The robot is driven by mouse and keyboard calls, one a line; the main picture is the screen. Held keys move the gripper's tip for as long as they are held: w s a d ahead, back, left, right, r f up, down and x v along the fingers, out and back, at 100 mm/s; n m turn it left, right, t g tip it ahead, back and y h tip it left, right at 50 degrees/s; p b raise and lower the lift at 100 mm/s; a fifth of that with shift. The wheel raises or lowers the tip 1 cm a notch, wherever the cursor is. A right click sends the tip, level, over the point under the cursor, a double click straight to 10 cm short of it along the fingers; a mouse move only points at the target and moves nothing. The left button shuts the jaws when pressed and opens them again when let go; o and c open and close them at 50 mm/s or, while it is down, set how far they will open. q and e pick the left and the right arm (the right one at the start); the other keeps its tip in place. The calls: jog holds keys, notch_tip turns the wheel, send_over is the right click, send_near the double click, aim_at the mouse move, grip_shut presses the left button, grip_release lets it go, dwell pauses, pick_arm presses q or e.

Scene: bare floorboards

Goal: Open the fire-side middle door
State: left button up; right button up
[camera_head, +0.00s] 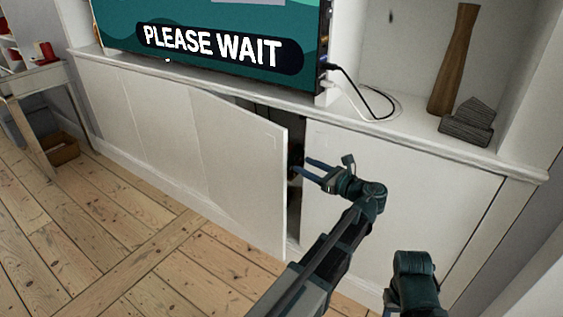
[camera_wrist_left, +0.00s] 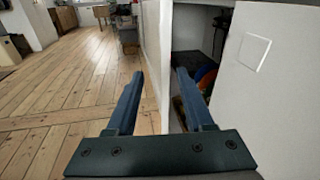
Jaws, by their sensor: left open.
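The white middle door (camera_head: 245,165) of the low cabinet stands ajar under the screen, swung out from its right edge. A dark gap shows between it and the closed white door (camera_head: 390,190) to its right. My left gripper (camera_head: 303,167) is open at that gap, close to the door's free edge. In the left wrist view the free edge of the middle door (camera_wrist_left: 166,75) appears between the two spread fingers (camera_wrist_left: 160,74). I cannot tell whether a finger touches it. Part of my right arm shows low in the head view; its gripper is out of sight.
A screen reading "PLEASE WAIT" (camera_head: 215,40), a cable (camera_head: 365,95), a wooden vase (camera_head: 455,60) and a grey block (camera_head: 468,122) stand on the cabinet top. Colourful items (camera_wrist_left: 206,80) lie inside the cabinet. The floorboards (camera_head: 110,230) in front of the door are clear.

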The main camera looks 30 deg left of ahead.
aim_at(276, 147)
pick_arm(q)
jog(key=shift+w+a+m+y, duration=0.2)
jog(key=shift+w+m+y, duration=0.25)
jog(key=shift+w, duration=0.2)
jog(key=x, duration=1.3)
jog(key=shift+w+a, duration=0.15)
jog(key=shift+a, duration=0.15)
grip_shut()
jog(key=shift+f, duration=0.1)
dwell(0.5)
